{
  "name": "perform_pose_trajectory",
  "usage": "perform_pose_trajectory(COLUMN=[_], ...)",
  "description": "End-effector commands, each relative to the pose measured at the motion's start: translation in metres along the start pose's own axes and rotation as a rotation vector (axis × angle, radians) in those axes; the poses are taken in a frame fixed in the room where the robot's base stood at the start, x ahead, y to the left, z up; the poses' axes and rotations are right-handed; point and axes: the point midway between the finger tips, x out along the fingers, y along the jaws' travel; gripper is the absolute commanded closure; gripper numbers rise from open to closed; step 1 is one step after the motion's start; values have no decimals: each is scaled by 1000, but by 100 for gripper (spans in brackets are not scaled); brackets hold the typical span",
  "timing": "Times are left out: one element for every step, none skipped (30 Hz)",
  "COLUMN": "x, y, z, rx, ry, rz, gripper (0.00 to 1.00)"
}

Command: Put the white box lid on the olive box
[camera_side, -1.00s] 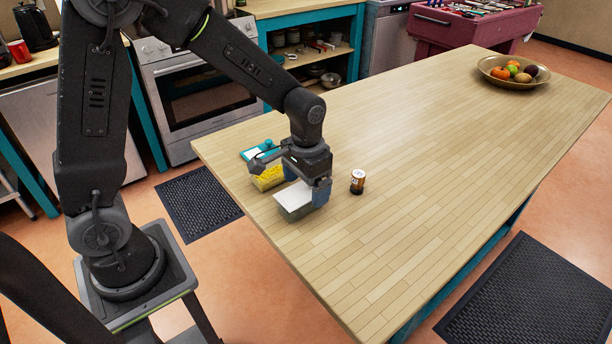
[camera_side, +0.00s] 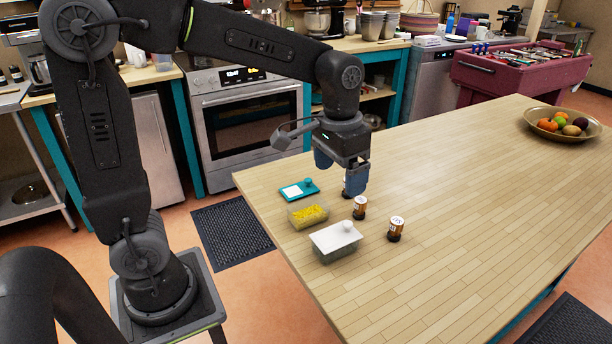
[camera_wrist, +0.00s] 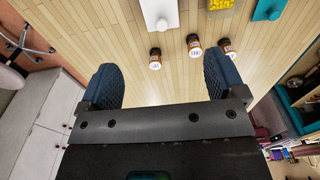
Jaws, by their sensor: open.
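The white box lid (camera_side: 335,236), with a round knob, lies on top of the olive box (camera_side: 341,255) near the table's front left edge. It looks seated, though a slight offset is hard to judge. The lid also shows at the top of the wrist view (camera_wrist: 158,10), where the box under it is hidden. My gripper (camera_side: 340,172) is open, above the table and behind the lid, apart from it. In the wrist view the space between its fingers (camera_wrist: 161,76) is empty.
An open box of yellow pieces (camera_side: 309,215) and a teal lid (camera_side: 299,189) lie behind the olive box. Small brown jars (camera_side: 360,207) (camera_side: 396,229) stand to the right, a third partly behind my gripper. A fruit bowl (camera_side: 561,131) is far right. Most of the wooden table (camera_side: 470,190) is clear.

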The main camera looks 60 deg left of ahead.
Motion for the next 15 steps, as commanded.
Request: perform_pose_trajectory(x=[-10, -14, -20, -23, -26, -29, -30, -31, -32, -31, -31, -30, -29, -28, -27], y=[-1, -1, -2, -2, -3, -4, -4, -4, -5, -5, -5, -6, -6, -6, -6], z=[13, 22, 34, 44, 53, 66, 75, 83, 94, 101, 108, 116, 120, 125, 129], rx=[0, -1, -1, -1, -1, 0, 0, 0, 0, 0, 0, 0, 0, 1, 1], ry=[42, 68, 105, 132, 162, 199, 226, 252, 286, 309, 331, 356, 374, 389, 405], rz=[0, 1, 1, 1, 1, 1, 1, 1, 0, 0, 0, -1, -1, -1, -1], gripper=[11, 11, 11, 11, 11, 11, 11, 11, 11, 11, 11, 11, 11, 11, 11])
